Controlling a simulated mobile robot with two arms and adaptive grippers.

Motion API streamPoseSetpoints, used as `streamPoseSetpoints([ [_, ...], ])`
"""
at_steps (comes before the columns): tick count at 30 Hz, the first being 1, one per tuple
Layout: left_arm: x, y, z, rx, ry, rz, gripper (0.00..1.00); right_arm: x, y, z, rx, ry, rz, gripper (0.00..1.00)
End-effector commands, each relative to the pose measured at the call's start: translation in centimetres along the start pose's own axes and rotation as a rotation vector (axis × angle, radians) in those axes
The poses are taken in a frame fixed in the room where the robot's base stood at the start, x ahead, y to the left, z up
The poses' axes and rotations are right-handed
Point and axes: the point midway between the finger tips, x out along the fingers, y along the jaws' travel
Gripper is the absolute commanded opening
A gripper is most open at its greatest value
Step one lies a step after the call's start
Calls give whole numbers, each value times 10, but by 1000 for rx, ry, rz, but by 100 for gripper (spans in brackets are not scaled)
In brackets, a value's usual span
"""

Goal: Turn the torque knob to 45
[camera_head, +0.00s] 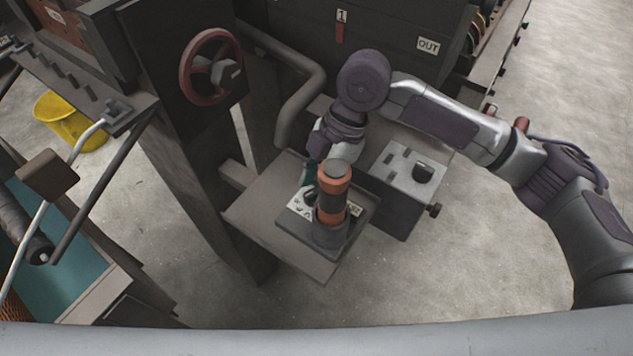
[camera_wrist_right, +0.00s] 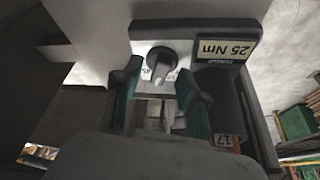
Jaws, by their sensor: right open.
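The torque knob (camera_wrist_right: 161,60) is a dark round dial with a raised grip on a light marked plate. A display beside it (camera_wrist_right: 222,49) reads "25 Nm". In the head view, the marked plate (camera_head: 297,206) lies on a grey stand, and the knob is mostly hidden by my gripper and an orange-black cylinder. My right gripper (camera_head: 311,182) is above the plate, behind and left of that cylinder. In the wrist view its teal-padded fingers (camera_wrist_right: 160,78) are open, one on each side of the knob's near edge. Contact cannot be told. My left gripper is not in view.
The orange-black cylinder (camera_head: 334,191) stands upright close to the gripper. A grey box with a black knob (camera_head: 423,173) is to the right. A red handwheel (camera_head: 207,66) is on the post at left. A bent pipe (camera_head: 297,105) runs behind. Floor at front right is clear.

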Motion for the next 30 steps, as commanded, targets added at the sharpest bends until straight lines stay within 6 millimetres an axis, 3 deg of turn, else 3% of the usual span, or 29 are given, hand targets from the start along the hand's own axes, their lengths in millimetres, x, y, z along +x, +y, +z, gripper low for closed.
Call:
streamPoseSetpoints([
  [8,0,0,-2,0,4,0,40,2,0,0,0,0,0,42],
  [16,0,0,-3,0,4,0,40,2,0,0,0,0,0,0],
  [24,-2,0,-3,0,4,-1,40,1,0,-1,7,1,3,0],
  [30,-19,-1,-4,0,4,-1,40,-2,-1,-2,61,2,23,0],
])
